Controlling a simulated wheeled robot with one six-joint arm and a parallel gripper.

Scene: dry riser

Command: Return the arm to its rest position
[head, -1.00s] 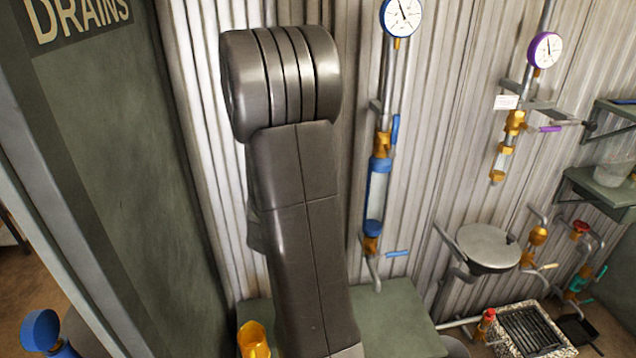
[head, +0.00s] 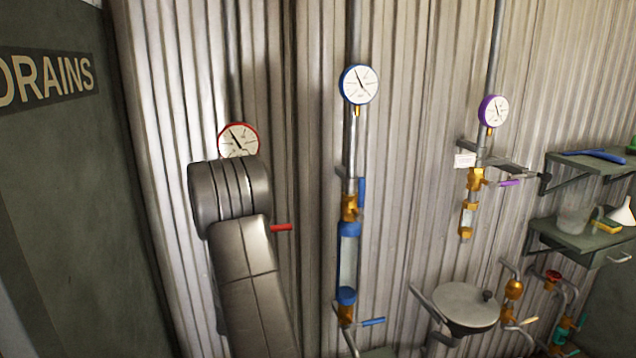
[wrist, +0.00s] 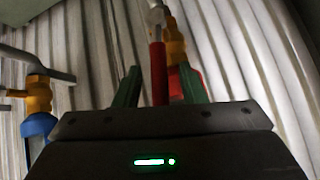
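My arm (head: 245,280) shows in the head view as a thick dark grey link with a ribbed rounded joint at its top, at the lower left. It stands in front of the red-marked riser and hides most of it. My gripper (wrist: 158,84) is hidden in the head view. In the wrist view its two green fingers stand apart. A red lever handle (wrist: 158,72) shows between them in the picture, with gaps on both sides. I cannot tell its depth relative to the fingertips. The red handle also sticks out right of my arm in the head view (head: 281,227).
A red gauge (head: 238,140) shows above my arm. A blue-marked riser (head: 348,260) with a blue gauge (head: 360,85) stands to the right. A purple gauge (head: 493,111), a round grey basin (head: 465,305) and shelves (head: 585,236) are farther right. A dark "DRAINS" panel (head: 60,200) bounds the left.

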